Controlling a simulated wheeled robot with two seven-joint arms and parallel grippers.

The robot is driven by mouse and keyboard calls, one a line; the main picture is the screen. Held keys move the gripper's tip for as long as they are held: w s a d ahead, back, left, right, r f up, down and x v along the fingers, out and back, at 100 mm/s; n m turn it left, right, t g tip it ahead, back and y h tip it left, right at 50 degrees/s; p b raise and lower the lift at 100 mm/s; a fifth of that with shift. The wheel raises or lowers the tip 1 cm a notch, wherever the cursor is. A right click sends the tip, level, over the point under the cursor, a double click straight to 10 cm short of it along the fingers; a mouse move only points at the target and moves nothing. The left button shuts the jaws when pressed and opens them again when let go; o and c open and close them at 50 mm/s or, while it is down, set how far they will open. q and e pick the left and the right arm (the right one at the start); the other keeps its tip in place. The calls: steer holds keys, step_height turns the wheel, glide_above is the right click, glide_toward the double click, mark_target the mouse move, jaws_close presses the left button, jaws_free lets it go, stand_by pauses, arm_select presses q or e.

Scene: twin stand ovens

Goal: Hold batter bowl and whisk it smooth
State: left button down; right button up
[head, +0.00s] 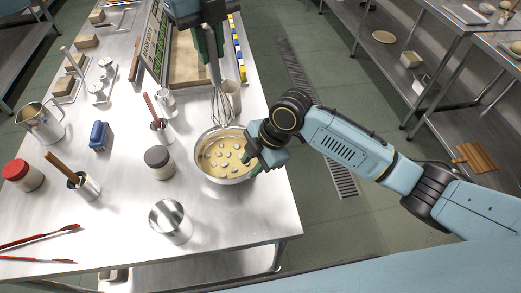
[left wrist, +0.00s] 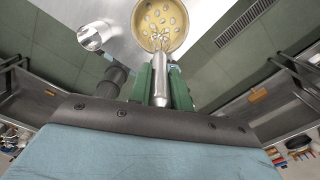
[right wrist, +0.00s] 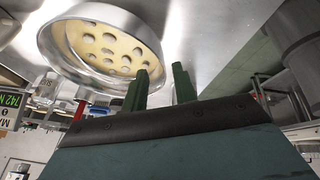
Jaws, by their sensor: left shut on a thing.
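A steel bowl (head: 222,181) stands near the right edge of the steel table. It holds pale yellow batter (head: 226,163) with several lighter lumps. My left gripper (head: 208,48) is shut on the handle of the whisk (head: 221,106), which hangs wires down at the bowl's far side. In the left wrist view the whisk (left wrist: 160,85) overlaps the bowl (left wrist: 137,38); I cannot tell if the wires touch the batter. My right gripper (head: 256,164) is at the bowl's right rim. In the right wrist view its fingers (right wrist: 160,82) are apart, beside the bowl (right wrist: 52,42).
A grey-lidded jar (head: 159,162) and a steel canister (head: 170,221) stand left of the bowl. A pale cup (head: 232,94) stands behind it, near a sign board (head: 154,40). A blue object (head: 100,136) and a steel jug (head: 40,123) are farther left. The table edge is close on the right.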

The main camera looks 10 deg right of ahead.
mark_target(246, 173)
steer(key=shift+x, duration=2.35)
steer(key=shift+d, duration=0.1)
jaws_close()
